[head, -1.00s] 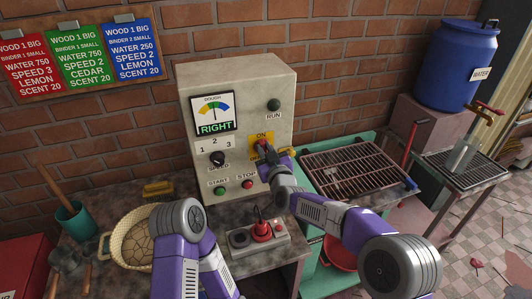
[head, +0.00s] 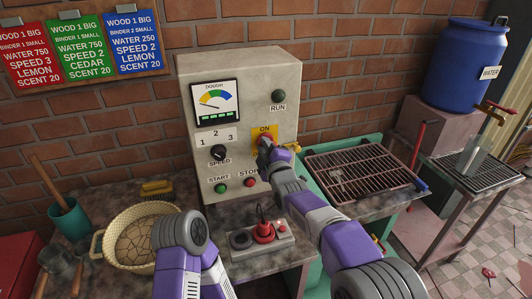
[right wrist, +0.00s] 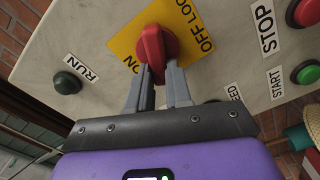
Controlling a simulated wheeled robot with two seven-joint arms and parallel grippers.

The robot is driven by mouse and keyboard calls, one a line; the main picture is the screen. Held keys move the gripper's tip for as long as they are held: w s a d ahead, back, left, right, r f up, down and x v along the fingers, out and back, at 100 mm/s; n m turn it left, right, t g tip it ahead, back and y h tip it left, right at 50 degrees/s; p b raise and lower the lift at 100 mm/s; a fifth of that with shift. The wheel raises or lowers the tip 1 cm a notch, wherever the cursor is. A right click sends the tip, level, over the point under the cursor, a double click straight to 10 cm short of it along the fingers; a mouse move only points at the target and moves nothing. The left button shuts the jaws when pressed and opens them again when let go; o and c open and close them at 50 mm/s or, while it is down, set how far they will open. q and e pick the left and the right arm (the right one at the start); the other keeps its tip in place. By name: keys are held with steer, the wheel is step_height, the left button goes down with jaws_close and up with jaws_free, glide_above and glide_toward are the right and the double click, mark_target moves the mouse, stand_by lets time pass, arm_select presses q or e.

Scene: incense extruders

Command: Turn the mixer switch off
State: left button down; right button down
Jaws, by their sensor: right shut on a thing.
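The mixer's main switch is a red rotary knob on a yellow plate (head: 258,132) marked ON, on the front of the beige control box (head: 240,85). In the right wrist view the red knob (right wrist: 157,42) stands between ON and OFF LOCK lettering on the yellow plate (right wrist: 122,42). My right gripper (right wrist: 158,78) is shut on the knob, one finger on each side. In the head view my right gripper (head: 265,148) covers most of the knob. My left arm is at the bottom, and its gripper does not show.
The box carries a DOUGH gauge (head: 214,102), a SPEED dial (head: 218,153), a green START button (head: 221,188), a red STOP button (head: 250,182) and a RUN lamp (head: 278,96). A basket (head: 113,238) and a joystick box (head: 246,240) stand in front. A rack (head: 360,170) is at right.

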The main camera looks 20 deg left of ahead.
steer(key=shift+f+n+b, duration=0.2)
steer(key=shift+n+b, duration=0.85)
steer(key=shift+n, duration=0.25)
steer(key=shift+f+n+b, duration=0.2)
steer(key=shift+n+b, duration=0.85)
steer(key=shift+n, duration=0.25)
steer(key=c, duration=1)
jaws_free()
steer(key=shift+c, duration=0.2)
steer(key=shift+s, duration=0.1)
steer(key=v, duration=0.7)
steer(key=shift+s+d+b, duration=0.15)
steer(key=shift+s+b, duration=0.05)
steer(key=shift+b, duration=0.1)
